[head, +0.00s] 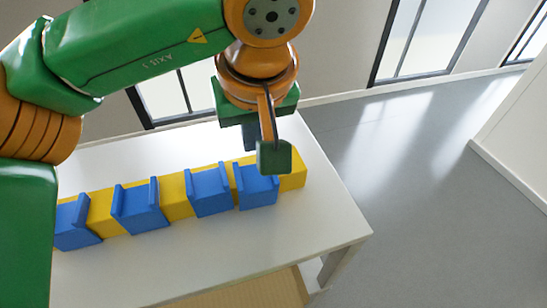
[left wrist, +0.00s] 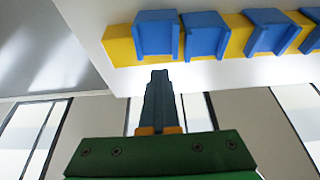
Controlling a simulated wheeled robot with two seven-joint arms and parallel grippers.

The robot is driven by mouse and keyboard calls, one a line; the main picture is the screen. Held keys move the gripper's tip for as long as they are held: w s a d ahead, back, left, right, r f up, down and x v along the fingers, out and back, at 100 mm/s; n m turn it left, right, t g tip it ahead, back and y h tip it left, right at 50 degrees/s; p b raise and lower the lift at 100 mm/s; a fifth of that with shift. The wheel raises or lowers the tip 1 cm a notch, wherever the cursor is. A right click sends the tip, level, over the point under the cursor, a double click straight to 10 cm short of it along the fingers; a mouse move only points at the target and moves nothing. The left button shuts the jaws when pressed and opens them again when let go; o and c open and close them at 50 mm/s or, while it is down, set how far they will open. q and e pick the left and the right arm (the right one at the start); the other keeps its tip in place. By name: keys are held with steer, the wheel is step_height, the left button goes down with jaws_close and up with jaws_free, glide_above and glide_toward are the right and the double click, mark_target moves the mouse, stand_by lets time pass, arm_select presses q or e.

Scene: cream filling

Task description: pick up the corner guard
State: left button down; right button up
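Several blue angled pieces, which look like the corner guards, sit in a row over a long yellow bar (head: 176,195). The rightmost blue piece (head: 258,190) is near the bar's right end, partly hidden by a green block on my left wrist. In the left wrist view the same piece (left wrist: 157,36) is at the top, near the bar's end. My left gripper (head: 250,137) points down behind the row. In the left wrist view its dark fingers (left wrist: 159,85) show as one column, apart from the blue pieces. Nothing is seen held; finger opening is unclear. My right gripper is not in view.
The row stands on a white table (head: 225,245). The table is bare in front of the row and at its right end. A tan surface (head: 250,292) shows below the front edge. Grey floor (head: 420,200) lies open to the right; windows line the back wall.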

arm_select(q)
steer(key=s+a+r+b, duration=0.1)
steer(key=s+a+r, duration=0.4)
steer(key=s+a, duration=0.2)
steer(key=shift+c, duration=1.6)
jaws_free()
steer(key=shift+w, duration=0.1)
steer(key=shift+r, duration=0.1)
